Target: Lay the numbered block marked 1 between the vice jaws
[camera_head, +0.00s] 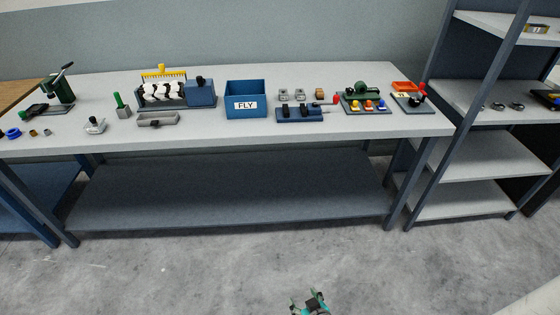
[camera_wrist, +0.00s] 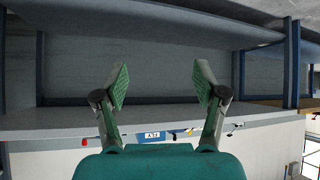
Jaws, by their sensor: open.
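Two small grey blocks (camera_head: 283,94) (camera_head: 300,95) and a brown block (camera_head: 320,94) stand in a row on the bench, right of the blue bin. Any numbers on them are too small to read, so I cannot tell which is marked 1. In front of them is a blue-based fixture (camera_head: 300,116) with dark upright parts, which looks like the vice; its jaw gap is not clear. My gripper (camera_head: 311,302) is low over the floor, well in front of the bench. In the wrist view my gripper (camera_wrist: 162,82) has its green-padded fingers wide apart, with nothing between them.
A roller device (camera_head: 163,90) is farther left. The grey shelf rack (camera_head: 470,168) stands at the right. The floor before the bench is clear.

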